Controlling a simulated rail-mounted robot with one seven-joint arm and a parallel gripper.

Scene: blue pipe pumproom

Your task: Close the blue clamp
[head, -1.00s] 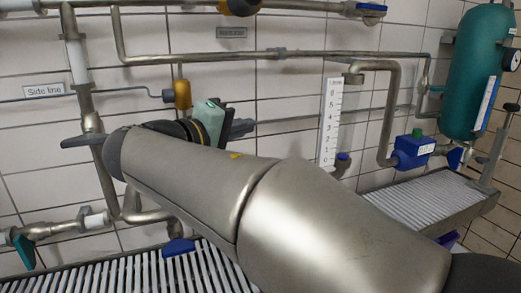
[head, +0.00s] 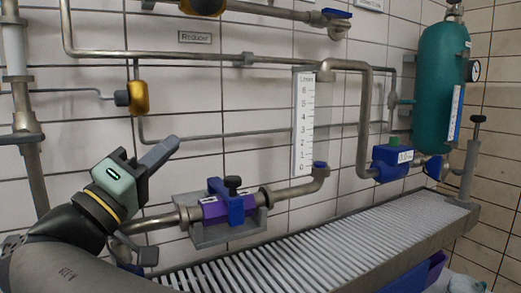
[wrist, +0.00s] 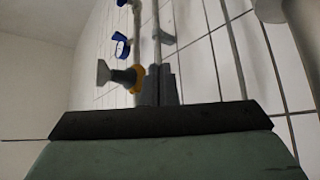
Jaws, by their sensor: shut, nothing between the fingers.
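The blue clamp (head: 231,208) sits around a purple pipe section (head: 212,208), on a grey bracket, in the middle of the head view. A dark knob stands on its top. I cannot tell from here how far its parts are apart. My gripper (head: 168,146) is to the upper left of the clamp, apart from it. Its grey fingers are together, empty, and point up and to the right. In the wrist view the shut fingers (wrist: 161,86) show beyond the dark edge of the gripper body; the clamp is not seen there.
A pipe runs from the clamp right to a white scale (head: 304,125). A blue metering box (head: 392,162) and a green tank (head: 442,90) stand at the right. A slatted grating (head: 300,245) lies below. A yellow fitting (head: 138,98) hangs near my gripper. Space before the clamp is clear.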

